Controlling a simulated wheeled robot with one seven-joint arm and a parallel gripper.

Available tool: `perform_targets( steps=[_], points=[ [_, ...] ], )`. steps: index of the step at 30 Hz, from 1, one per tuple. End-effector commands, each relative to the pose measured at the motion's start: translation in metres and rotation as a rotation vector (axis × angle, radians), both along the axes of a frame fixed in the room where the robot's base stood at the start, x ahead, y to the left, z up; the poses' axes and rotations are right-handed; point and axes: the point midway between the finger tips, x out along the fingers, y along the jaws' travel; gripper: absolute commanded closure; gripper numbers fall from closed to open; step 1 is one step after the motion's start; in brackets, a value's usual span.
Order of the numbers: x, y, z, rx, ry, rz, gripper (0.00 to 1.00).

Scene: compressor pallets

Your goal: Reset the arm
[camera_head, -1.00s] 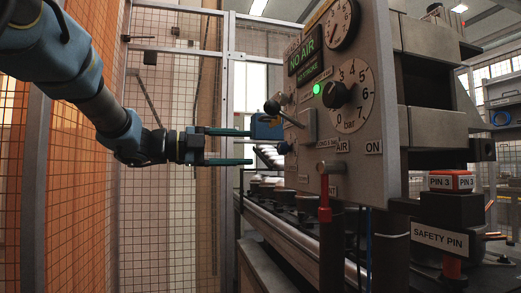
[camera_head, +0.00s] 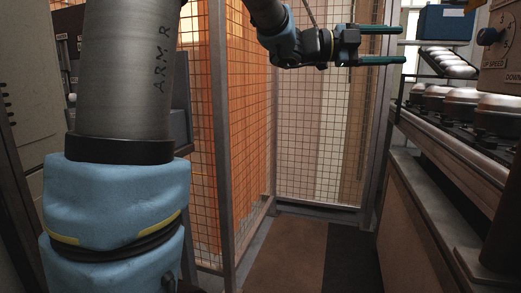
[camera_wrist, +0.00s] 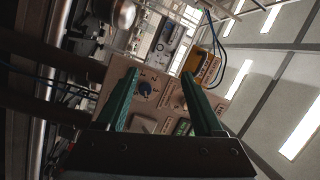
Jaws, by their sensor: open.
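My gripper (camera_head: 382,45) is at the upper right of the head view, on my raised arm. Its two green fingers point right and stand apart with nothing between them. The wrist view also shows the gripper (camera_wrist: 158,88), its fingers spread in front of the beige control panel (camera_wrist: 150,112). A dark knob on the panel shows between the fingertips. In the head view only the left edge of the panel (camera_head: 503,60) shows, at the right. The fingers look clear of it.
A conveyor (camera_head: 440,155) with several metal domed parts (camera_head: 462,105) runs along the right. A blue box (camera_head: 445,24) is beyond the fingertips. Mesh fencing (camera_head: 315,130) stands behind and left. The floor (camera_head: 285,250) in the middle is clear.

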Motion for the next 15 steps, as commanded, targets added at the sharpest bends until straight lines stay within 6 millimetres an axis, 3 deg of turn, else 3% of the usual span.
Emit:
perform_targets(
  steps=[3,7,11,15],
  points=[
    [0.069,0.033,-0.030,0.002,0.179,0.322,0.31],
    [0.127,0.089,-0.080,0.023,0.399,0.659,0.31],
    [0.157,0.157,-0.139,0.060,0.625,0.958,0.31],
    [0.156,0.231,-0.210,0.114,0.888,1.246,0.31]
  ],
)
